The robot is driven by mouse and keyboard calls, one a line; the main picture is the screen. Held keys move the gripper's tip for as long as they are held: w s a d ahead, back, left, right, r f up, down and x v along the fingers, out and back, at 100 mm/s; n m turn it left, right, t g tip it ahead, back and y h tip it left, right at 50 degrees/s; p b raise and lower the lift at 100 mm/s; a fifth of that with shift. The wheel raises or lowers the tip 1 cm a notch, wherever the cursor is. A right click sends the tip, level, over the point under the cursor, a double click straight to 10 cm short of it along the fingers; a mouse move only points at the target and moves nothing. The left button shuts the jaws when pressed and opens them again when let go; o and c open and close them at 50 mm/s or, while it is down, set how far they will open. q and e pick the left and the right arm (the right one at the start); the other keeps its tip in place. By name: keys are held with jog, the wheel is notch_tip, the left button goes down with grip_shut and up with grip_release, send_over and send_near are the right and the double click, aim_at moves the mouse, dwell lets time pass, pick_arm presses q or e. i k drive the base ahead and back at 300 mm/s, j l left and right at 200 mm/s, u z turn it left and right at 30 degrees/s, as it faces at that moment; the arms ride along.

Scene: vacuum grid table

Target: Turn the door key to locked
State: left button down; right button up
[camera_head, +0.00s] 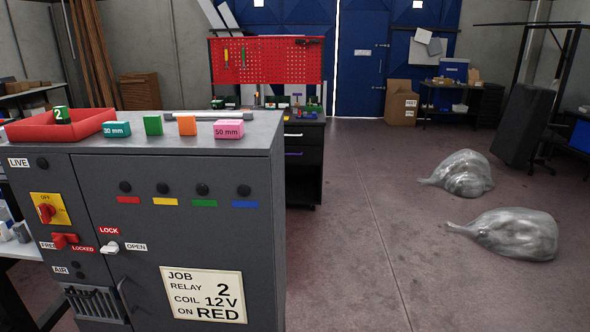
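The door key (110,248) is a small pale key on the front of a dark grey cabinet (150,275). A red LOCK label (109,230) is above it and a white OPEN label (136,247) is to its right. The key looks roughly sideways, but it is too small to tell its exact angle. A red handle (65,240) sits to its left, between FREE and LOCKED labels. Neither of my grippers is in view.
A yellow plate with a red rotary switch (47,212) is at the upper left of the cabinet. A door handle (124,299) is below the key. A red tray (60,125) and coloured blocks stand on top. Floor to the right is open, with two plastic bags (510,235).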

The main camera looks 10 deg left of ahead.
aim_at(112, 248)
jog(key=u, duration=1.5)
jog(key=i+j, duration=0.1)
jog(key=i, duration=0.3)
jog(key=i+j+z, duration=0.1)
jog(key=i, duration=0.3)
jog(key=i+j+z, duration=0.1)
jog(key=i, duration=0.3)
